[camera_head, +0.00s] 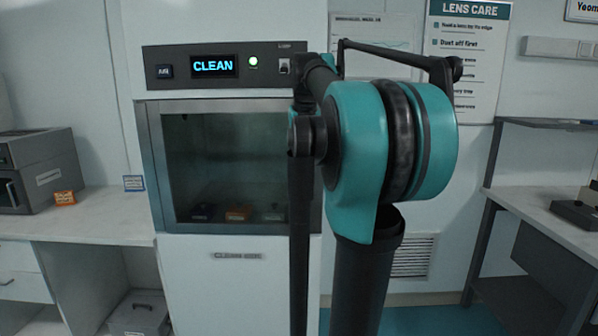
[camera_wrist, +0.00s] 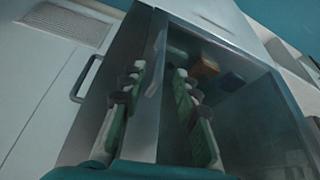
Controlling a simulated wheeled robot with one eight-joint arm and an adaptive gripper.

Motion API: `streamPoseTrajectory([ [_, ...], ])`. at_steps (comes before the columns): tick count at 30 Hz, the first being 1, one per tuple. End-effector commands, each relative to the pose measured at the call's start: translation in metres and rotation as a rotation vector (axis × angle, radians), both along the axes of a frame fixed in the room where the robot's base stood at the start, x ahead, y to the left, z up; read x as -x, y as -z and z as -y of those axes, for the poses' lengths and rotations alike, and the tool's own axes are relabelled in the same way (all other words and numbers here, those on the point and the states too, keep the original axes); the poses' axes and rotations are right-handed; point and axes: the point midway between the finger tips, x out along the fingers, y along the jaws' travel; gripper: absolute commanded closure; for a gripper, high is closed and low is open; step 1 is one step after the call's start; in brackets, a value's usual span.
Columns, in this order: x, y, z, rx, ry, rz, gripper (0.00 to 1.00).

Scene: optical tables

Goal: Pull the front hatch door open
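The front hatch door (camera_head: 150,165) is a grey-framed glass pane in the white cabinet. Its visible left part looks flush with the cabinet front, and its right part is hidden behind my arm. In the wrist view the door frame (camera_wrist: 118,50) and the dark glass (camera_wrist: 255,110) show at a tilt. A grey bar handle (camera_wrist: 74,92) shows there, left of my gripper. My gripper (camera_wrist: 159,70) is open, with its two green-padded fingers apart in front of the frame and glass. The handle is not between the fingers. Contact with the door cannot be told.
Small boxes, one of them orange (camera_head: 239,213), sit behind the glass. A lit CLEAN display (camera_head: 214,66) is above the door. A side bench (camera_head: 95,218) stands at left and a desk (camera_head: 545,215) at right. A vent (camera_wrist: 68,24) is in the wall.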

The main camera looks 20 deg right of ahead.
Motion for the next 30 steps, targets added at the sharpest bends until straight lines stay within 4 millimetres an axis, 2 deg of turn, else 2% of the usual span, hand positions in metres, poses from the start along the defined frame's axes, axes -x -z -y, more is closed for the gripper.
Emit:
streamPoseTrajectory([
  [6, -0.016, 0.038, 0.002, 0.000, 0.000, 0.000, 0.69],
  [12, -0.024, 0.059, 0.004, 0.000, 0.000, 0.000, 0.69],
  [24, -0.027, 0.066, 0.004, 0.000, 0.000, 0.000, 0.69],
  [30, -0.027, 0.066, 0.004, 0.000, 0.000, 0.000, 0.93],
])
